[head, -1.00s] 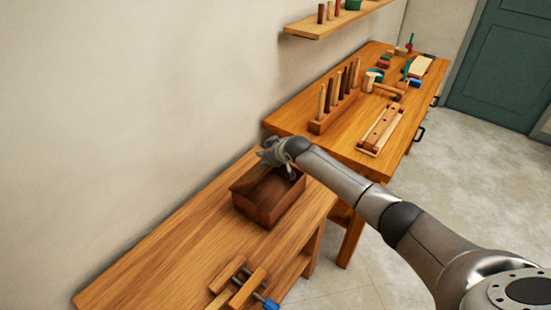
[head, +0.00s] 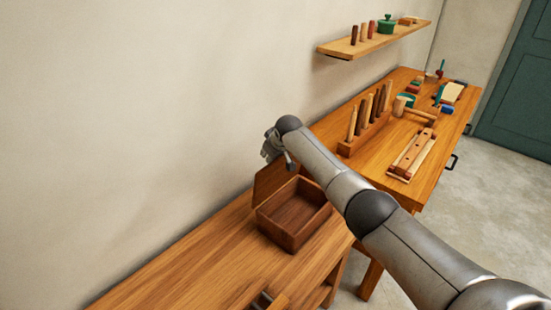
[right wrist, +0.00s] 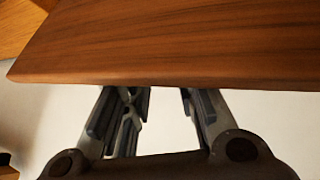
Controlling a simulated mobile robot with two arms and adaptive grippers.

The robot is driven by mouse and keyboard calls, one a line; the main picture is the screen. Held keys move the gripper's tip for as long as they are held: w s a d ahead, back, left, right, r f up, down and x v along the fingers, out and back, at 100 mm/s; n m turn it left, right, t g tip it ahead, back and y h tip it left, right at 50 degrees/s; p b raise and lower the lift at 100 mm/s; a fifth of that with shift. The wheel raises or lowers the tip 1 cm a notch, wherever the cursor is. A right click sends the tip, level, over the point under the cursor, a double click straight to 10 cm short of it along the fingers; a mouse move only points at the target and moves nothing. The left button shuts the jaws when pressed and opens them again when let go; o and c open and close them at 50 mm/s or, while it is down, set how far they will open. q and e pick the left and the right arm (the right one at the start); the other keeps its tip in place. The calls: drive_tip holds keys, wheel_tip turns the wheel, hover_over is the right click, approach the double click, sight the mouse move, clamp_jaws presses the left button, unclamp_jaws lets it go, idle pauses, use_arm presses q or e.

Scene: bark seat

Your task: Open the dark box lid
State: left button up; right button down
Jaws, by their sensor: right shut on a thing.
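The dark brown wooden box (head: 274,230) stands on the low bench, and its empty inside shows. Its lid (head: 270,180) is raised steeply at the back left side, towards the wall. My right gripper (head: 272,148) is at the lid's upper edge, shut on the lid; the arm partly hides the contact. In the right wrist view the lid (right wrist: 180,45) fills the top, and my right gripper's fingers (right wrist: 163,105) reach up to its edge, with a gap between them.
A higher workbench (head: 380,160) behind holds tools and a peg rack. The wall and a shelf (head: 375,42) are close by.

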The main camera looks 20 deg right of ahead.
use_arm(q)
drive_tip(key=shift+w+a+f, duration=0.1)
drive_tip(key=shift+f, duration=0.05)
use_arm(e)
drive_tip(key=shift+a+f, duration=0.35)
drive_tip(key=shift+f, duration=0.1)
drive_tip(key=shift+a+f, duration=0.1)
drive_tip(key=shift+f, duration=0.2)
idle(0.9)
drive_tip(key=c, duration=1.6)
unclamp_jaws()
drive_tip(key=shift+o, duration=1.2)
drive_tip(key=shift+w+f, duration=0.1)
drive_tip(key=shift+o, duration=0.9)
drive_tip(key=shift+w+a+f, duration=0.1)
drive_tip(key=shift+w, duration=0.2)
use_arm(q)
drive_tip(key=shift+w, duration=0.15)
use_arm(e)
wheel_tip(320, 180, up, 10)
hover_over(275, 161)
drive_tip(key=shift+s+f, duration=0.1)
drive_tip(key=shift+f, duration=0.1)
